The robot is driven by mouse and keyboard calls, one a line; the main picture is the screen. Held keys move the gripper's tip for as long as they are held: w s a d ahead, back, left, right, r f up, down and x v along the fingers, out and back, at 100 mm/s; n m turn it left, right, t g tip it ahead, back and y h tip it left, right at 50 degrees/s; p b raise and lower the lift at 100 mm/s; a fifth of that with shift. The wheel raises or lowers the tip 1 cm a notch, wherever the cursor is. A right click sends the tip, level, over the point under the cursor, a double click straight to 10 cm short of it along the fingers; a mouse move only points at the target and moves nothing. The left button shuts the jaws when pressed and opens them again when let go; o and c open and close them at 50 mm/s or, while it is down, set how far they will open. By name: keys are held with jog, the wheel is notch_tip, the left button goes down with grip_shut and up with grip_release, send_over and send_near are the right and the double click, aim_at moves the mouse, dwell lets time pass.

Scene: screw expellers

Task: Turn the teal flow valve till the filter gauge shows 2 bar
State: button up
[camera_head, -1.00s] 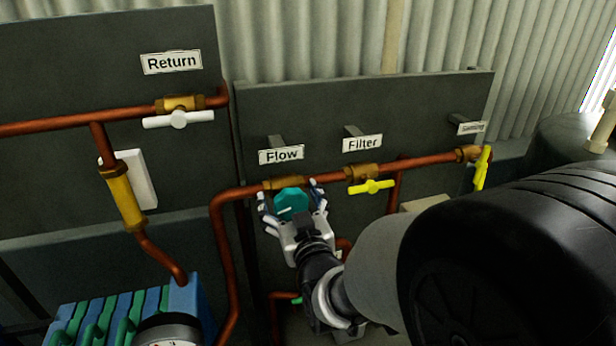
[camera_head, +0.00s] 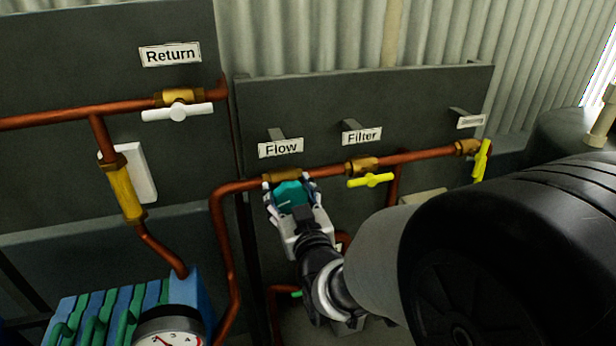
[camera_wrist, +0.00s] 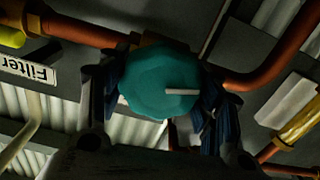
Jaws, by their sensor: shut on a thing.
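The teal flow valve (camera_head: 291,194) is a many-sided knob under the "Flow" label (camera_head: 281,148), on the copper pipe. My gripper (camera_head: 290,188) is shut on it, with one finger on each side. In the wrist view the teal knob (camera_wrist: 160,82) fills the space between the dark fingers of my gripper (camera_wrist: 160,95); its pale pointer mark points right in that view. A round white gauge (camera_head: 170,338) with red figures shows at the bottom left of the head view, cut off by the edge. I cannot tell its reading or whether it is the filter gauge.
A yellow handle (camera_head: 370,181) sits under the "Filter" label (camera_head: 362,136), right of my gripper. Another yellow handle (camera_head: 481,160) is farther right. A white handle (camera_head: 178,111) is under "Return" at left. Copper pipes (camera_head: 228,270) run close to my gripper.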

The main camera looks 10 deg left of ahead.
aim_at(293, 199)
jog(key=shift+f+m+b, duration=0.15)
jog(key=shift+m+b, duration=0.55)
jog(key=shift+b, duration=0.25)
jog(key=shift+m+b, duration=0.6)
jog(key=shift+m, duration=0.2)
jog(key=shift+r, duration=0.2)
jog(key=o, duration=1.1)
jog(key=shift+d, duration=0.1)
jog(key=v, duration=0.7)
jog(key=shift+s+d, duration=0.1)
jog(key=shift+s, duration=0.1)
